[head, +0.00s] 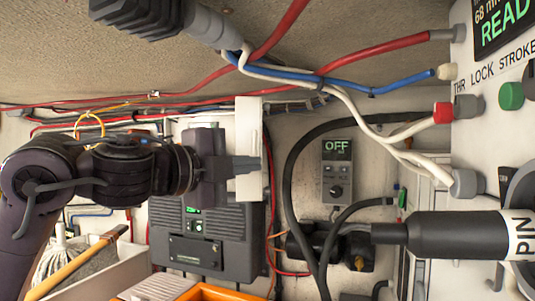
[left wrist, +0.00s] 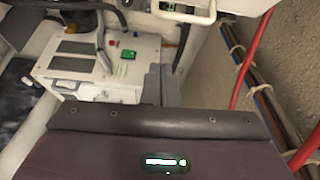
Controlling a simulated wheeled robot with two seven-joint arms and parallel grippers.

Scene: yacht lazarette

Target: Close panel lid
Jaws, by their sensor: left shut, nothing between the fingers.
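A narrow white panel (head: 248,112) stands upright just beyond my left gripper in the head view. It looks like the panel lid seen nearly edge-on, but I cannot be sure. My left gripper (head: 246,165) points right, its grey fingers shut and empty, and overlaps the middle of this panel. I cannot tell whether they touch. In the left wrist view the closed fingers (left wrist: 160,84) reach forward beside a white panel face (left wrist: 75,64) with dark vents and a green part. My right gripper is not in view.
A dark grey unit (head: 208,238) is mounted behind my left gripper. A controller reading OFF (head: 337,170) hangs to the right. Black hoses (head: 290,165) and red, blue and white cables (head: 340,82) cross nearby. An orange-edged bin (head: 215,292) is below.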

